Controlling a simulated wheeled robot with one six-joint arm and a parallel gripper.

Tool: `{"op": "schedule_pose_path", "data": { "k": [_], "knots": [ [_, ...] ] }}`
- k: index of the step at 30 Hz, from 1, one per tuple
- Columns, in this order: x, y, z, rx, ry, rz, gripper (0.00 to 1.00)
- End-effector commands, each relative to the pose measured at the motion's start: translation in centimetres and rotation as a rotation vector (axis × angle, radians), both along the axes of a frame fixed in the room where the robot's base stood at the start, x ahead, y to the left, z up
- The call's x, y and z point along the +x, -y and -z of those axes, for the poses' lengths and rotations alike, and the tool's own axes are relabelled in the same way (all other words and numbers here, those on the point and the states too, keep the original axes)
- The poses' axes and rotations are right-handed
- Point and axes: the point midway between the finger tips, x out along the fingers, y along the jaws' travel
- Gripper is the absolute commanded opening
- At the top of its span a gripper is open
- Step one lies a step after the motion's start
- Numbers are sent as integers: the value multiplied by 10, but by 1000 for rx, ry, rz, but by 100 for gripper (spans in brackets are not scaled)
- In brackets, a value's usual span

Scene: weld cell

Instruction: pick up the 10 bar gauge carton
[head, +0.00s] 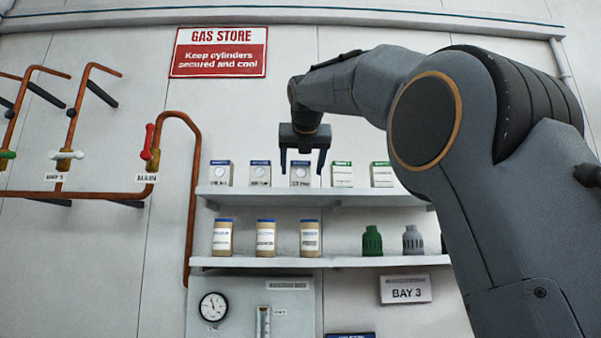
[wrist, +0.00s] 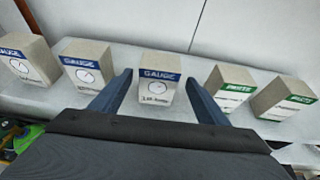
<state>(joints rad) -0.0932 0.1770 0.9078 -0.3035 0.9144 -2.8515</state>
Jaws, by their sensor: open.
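Three gauge cartons with blue bands and a drawn dial stand on the upper shelf (head: 330,198): a left one (head: 221,175), a middle one (head: 260,175) and a right one (head: 300,178). Their small print is too blurred to tell which is the 10 bar. My gripper (head: 302,166) is open and empty, in front of the right gauge carton in the head view. In the wrist view the fingers (wrist: 158,77) point at that same carton (wrist: 159,91), which shows between them. I cannot tell whether the fingertips reach beside it.
Two green-banded cartons (head: 342,176) (head: 381,176) stand close to its right. Copper pipes (head: 195,200) run at the left. Gaps separate the cartons.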

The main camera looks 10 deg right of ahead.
Motion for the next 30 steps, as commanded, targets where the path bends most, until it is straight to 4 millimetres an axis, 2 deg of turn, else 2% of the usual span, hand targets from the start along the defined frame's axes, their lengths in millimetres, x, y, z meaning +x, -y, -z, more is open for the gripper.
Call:
{"op": "schedule_pose_path", "data": {
  "k": [4, 12, 21, 30],
  "knots": [
    [14, 1, 5, 0, 0, -2, 69],
    [16, 0, 7, 0, 1, -4, 69],
    [16, -1, 6, -1, 2, -4, 21],
    [15, -1, 5, 0, 2, -4, 21]
  ]
}}
